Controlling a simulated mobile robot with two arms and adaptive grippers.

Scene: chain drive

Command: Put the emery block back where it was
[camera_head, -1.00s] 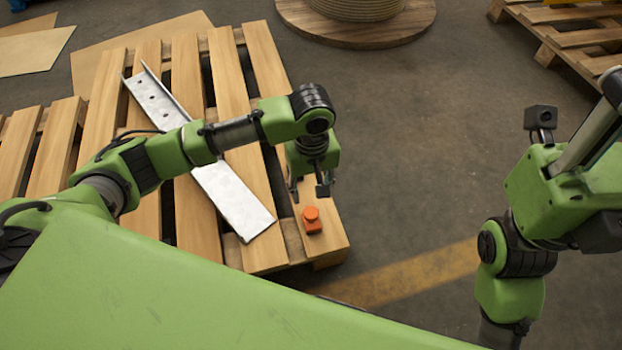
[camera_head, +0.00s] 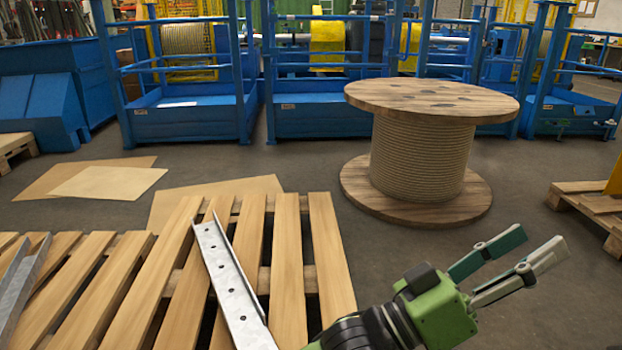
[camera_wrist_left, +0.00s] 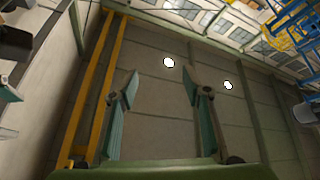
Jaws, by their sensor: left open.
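My left gripper (camera_head: 544,240) is at the lower right of the head view, raised in front of the cable drum, its two fingers apart and pointing up and right. In the left wrist view my left gripper (camera_wrist_left: 158,88) is open, with nothing between its fingers. No emery block can be made out in either current view. The wooden pallet (camera_head: 287,300) fills the lower left of the head view. A galvanised metal channel (camera_head: 232,285) with holes lies across its slats. My right gripper is out of view.
A wooden drum (camera_head: 417,165) wound with rope stands on the floor behind my left gripper. Blue railed stands (camera_head: 190,120) line the back. Cardboard sheets (camera_head: 108,181) lie at the left. Another pallet (camera_head: 590,207) is at the right edge. Floor between the pallets is clear.

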